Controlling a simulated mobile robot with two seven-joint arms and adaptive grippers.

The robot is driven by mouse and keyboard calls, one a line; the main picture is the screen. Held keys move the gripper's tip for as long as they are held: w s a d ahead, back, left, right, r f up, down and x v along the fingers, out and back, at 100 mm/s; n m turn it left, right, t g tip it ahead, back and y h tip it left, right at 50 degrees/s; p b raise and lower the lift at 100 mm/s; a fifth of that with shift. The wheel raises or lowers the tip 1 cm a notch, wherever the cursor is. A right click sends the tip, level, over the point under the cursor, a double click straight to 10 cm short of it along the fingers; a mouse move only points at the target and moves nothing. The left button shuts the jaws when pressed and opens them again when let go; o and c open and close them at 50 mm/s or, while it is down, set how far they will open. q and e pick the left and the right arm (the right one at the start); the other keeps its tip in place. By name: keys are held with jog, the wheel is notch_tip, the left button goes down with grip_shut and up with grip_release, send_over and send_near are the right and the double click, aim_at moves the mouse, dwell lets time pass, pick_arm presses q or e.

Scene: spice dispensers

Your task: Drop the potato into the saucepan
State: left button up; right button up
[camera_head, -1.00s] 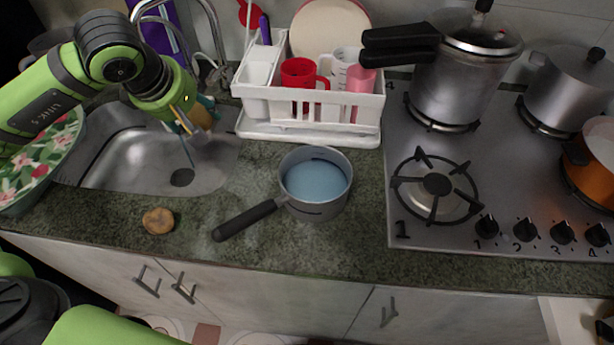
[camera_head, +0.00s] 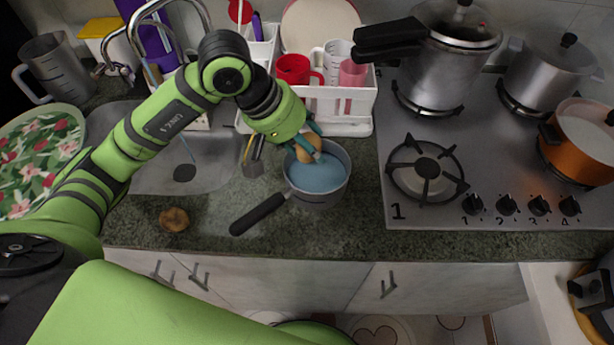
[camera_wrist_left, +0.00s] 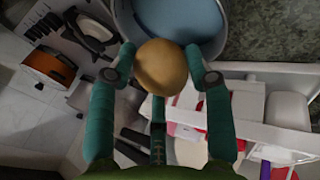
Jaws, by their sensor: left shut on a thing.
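A brown potato (camera_head: 308,147) is held between the fingertips of my left gripper (camera_head: 306,143), which is shut on it. In the head view it is over the far part of the grey saucepan (camera_head: 345,158), which has a blue inside and stands on the counter. In the left wrist view, the potato (camera_wrist_left: 161,67) sits between the two teal fingers, with the saucepan's blue inside (camera_wrist_left: 185,18) just beyond it. A second brown potato-like item (camera_head: 174,219) lies on the counter near its front edge. My right gripper is not in view.
A white dish rack (camera_head: 340,103) with cups stands behind the saucepan. The stove (camera_head: 400,215) with pots is to the right. The saucepan's black handle (camera_head: 258,214) points front left. The sink (camera_head: 160,178) is at left.

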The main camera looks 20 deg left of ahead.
pick_arm(q)
jog(key=shift+f, duration=1.15)
jog(key=o, duration=1.3)
jog(key=v, duration=1.2)
